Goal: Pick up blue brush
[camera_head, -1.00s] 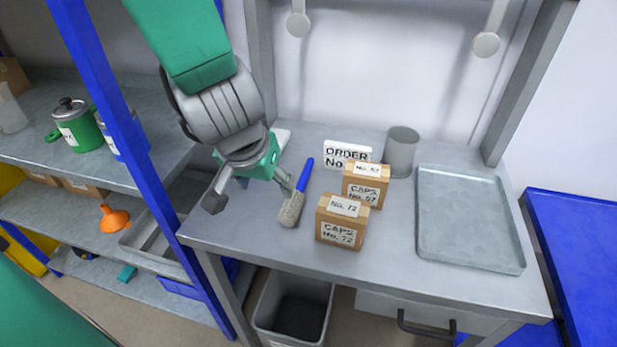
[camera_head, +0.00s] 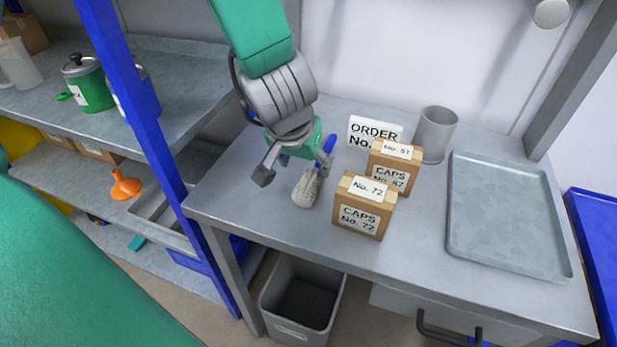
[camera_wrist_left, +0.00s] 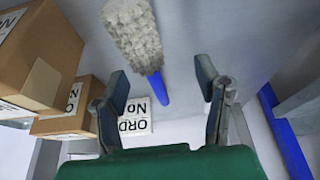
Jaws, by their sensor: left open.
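The brush (camera_head: 308,186) lies on the grey table, with a fluffy grey-white head toward the front edge and a blue handle (camera_head: 329,144) pointing back. My left gripper (camera_head: 296,174) is above it and partly covers the handle in the head view. In the left wrist view the brush head (camera_wrist_left: 132,30) is at the top and the blue handle (camera_wrist_left: 158,88) ends between the two fingers. The left gripper (camera_wrist_left: 166,90) is open and holds nothing. My right gripper is not seen.
Caps boxes No. 72 (camera_head: 362,207) and No. 57 (camera_head: 394,167) stand just right of the brush. A blue shelf post (camera_head: 165,165) stands left of the table.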

